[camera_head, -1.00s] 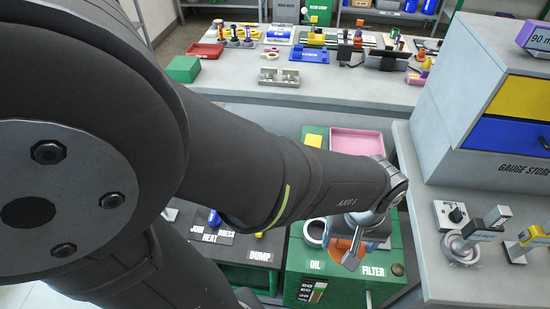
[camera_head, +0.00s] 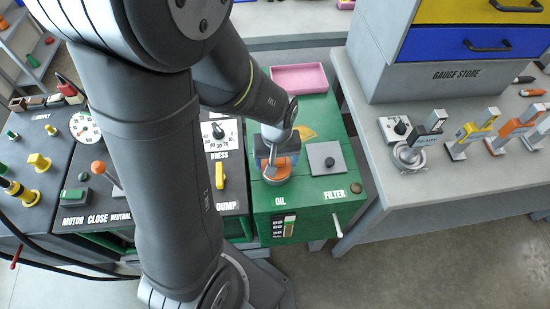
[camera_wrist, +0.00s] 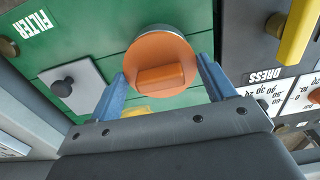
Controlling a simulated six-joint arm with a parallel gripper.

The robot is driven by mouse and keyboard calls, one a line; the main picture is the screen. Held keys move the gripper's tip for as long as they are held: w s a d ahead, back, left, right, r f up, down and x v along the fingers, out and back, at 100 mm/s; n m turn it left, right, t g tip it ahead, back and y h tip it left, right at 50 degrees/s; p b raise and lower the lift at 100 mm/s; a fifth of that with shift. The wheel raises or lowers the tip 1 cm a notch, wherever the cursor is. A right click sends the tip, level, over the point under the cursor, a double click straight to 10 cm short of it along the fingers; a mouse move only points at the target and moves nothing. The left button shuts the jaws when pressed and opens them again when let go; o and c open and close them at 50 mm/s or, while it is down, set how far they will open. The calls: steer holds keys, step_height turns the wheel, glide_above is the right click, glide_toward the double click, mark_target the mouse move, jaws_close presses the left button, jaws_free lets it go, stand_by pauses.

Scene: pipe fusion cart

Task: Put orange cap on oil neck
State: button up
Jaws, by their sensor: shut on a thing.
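The orange cap (camera_head: 281,167) is a round disc with a raised bar on top. My gripper (camera_head: 276,157) is shut on the cap above the green unit's OIL label. In the wrist view, the cap (camera_wrist: 163,58) sits between the two blue fingers of my gripper (camera_wrist: 163,85), its bar facing the camera. The oil neck (camera_head: 277,180) shows only as a pale rim directly under the cap. Most of the neck is hidden, and I cannot tell whether the cap touches or sits on it.
A grey square plate with a dark knob (camera_head: 325,157) lies right of the cap, above the FILTER label. A pink tray (camera_head: 299,78) is behind. The black control panel (camera_head: 236,178) with a yellow lever (camera_head: 220,176) is left. Gauges stand on the right bench.

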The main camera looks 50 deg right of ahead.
mark_target(277, 161)
steer(key=shift+f, duration=0.25)
steer(key=shift+f, duration=0.1)
steer(key=o, duration=1)
steer(key=shift+f, duration=0.1)
step_height(277, 161, up, 12)
steer(key=shift+r, duration=0.25)
steer(key=shift+f, duration=0.1)
step_height(277, 161, down, 12)
steer(key=shift+f, duration=0.15)
steer(key=shift+r, duration=0.2)
stand_by(0.5)
